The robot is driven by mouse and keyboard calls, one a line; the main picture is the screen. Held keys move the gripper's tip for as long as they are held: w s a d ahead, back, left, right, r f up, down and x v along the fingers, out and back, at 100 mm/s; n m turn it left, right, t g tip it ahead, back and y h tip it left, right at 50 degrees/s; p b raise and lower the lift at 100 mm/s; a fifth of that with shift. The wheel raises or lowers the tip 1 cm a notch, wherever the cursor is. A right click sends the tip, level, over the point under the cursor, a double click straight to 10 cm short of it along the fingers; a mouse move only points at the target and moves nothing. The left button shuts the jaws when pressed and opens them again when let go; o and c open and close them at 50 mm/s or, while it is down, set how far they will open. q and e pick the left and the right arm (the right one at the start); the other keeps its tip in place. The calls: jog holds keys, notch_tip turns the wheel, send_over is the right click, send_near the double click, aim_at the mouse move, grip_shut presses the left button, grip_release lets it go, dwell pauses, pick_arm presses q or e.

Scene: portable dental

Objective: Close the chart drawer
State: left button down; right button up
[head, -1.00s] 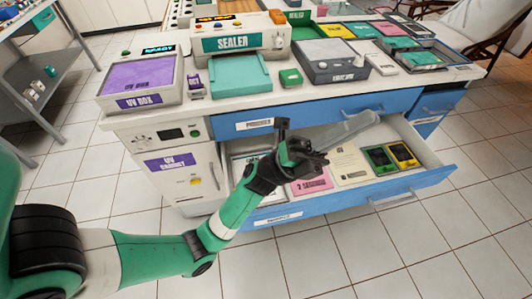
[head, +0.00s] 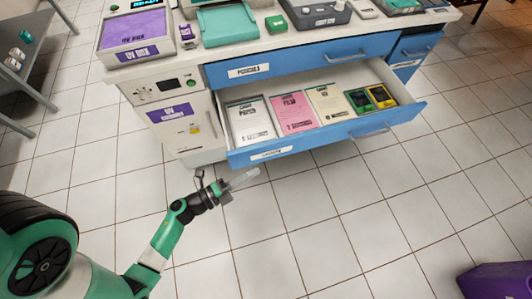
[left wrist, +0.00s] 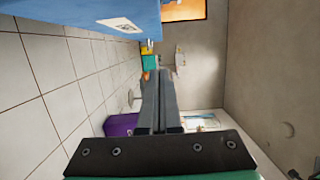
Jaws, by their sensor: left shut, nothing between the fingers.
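The chart drawer (head: 310,140) is the lower blue-fronted drawer of the cabinet, and it stands pulled out. Inside it lie a white packet (head: 250,121), a pink packet (head: 294,113), a cream packet (head: 330,104) and green and yellow items (head: 380,97). Its handle (head: 369,131) is on the right part of the front. My left gripper (head: 254,174) is shut and empty, in front of and below the drawer's left end, apparently clear of it. In the left wrist view, a blue labelled panel (left wrist: 85,12) passes along the upper left, beside my fingers (left wrist: 160,100).
The upper blue drawer (head: 300,68) is shut. A white unit with a purple label (head: 170,113) stands left of the open drawer. Tiled floor in front is clear, with a purple box (head: 498,282) at lower right.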

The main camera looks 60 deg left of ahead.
aim_at(266, 153)
pick_arm(q)
jog(key=shift+w+a+b, duration=0.4)
jog(key=shift+w+a, duration=0.2)
jog(key=shift+w, duration=0.7)
jog(key=shift+w+a+b, duration=0.4)
jog(key=shift+w+a, duration=0.25)
jog(key=shift+w, duration=0.7)
jog(key=shift+w+a+b, duration=0.4)
jog(key=shift+w+a, duration=0.2)
jog(key=shift+w, duration=0.7)
